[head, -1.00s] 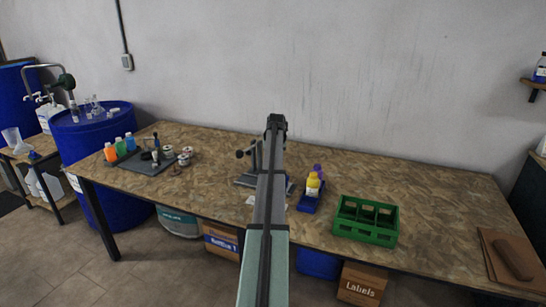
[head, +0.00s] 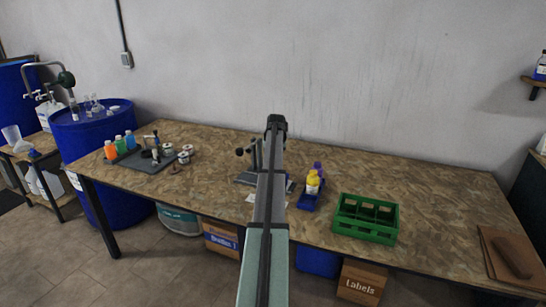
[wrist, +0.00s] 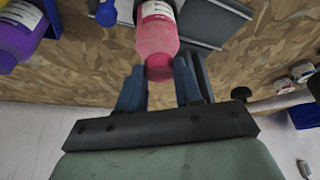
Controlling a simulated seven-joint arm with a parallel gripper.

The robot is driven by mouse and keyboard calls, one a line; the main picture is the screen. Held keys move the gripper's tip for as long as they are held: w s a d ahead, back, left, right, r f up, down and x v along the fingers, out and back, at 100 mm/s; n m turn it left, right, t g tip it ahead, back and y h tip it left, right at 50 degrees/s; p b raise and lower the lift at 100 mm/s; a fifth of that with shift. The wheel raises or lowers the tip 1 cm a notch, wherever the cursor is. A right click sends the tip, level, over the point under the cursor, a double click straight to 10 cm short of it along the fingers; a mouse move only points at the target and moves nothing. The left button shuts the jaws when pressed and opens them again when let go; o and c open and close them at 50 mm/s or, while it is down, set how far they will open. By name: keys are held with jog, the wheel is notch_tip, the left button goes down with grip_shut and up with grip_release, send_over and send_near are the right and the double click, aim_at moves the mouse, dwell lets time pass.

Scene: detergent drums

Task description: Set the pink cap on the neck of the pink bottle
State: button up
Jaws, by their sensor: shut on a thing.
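The pink bottle (wrist: 157,28), with a white label, shows at the top middle of the wrist view. The pink cap (wrist: 160,70) is at the neck end of the bottle, between the blue fingertips of my gripper (wrist: 159,82). My gripper is shut on the cap. The cap and the bottle line up in this view and look touching, but I cannot tell whether the cap is fully seated. In the head view my arm hides the pink bottle, the cap and the fingertips.
A blue tray (head: 306,203) holds a yellow bottle (head: 313,183) and a purple bottle (head: 318,168), right of my arm. A grey stand (head: 247,179) is partly behind my arm. A green crate (head: 365,232) stands further right. The table between stand and left tray is mostly clear.

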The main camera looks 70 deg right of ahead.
jog(key=shift+f, duration=0.35)
dwell(0.5)
jog(key=o, duration=1.5)
jog(key=shift+c, duration=0.2)
jog(key=shift+r, duration=0.15)
jog(key=shift+r, duration=3.6)
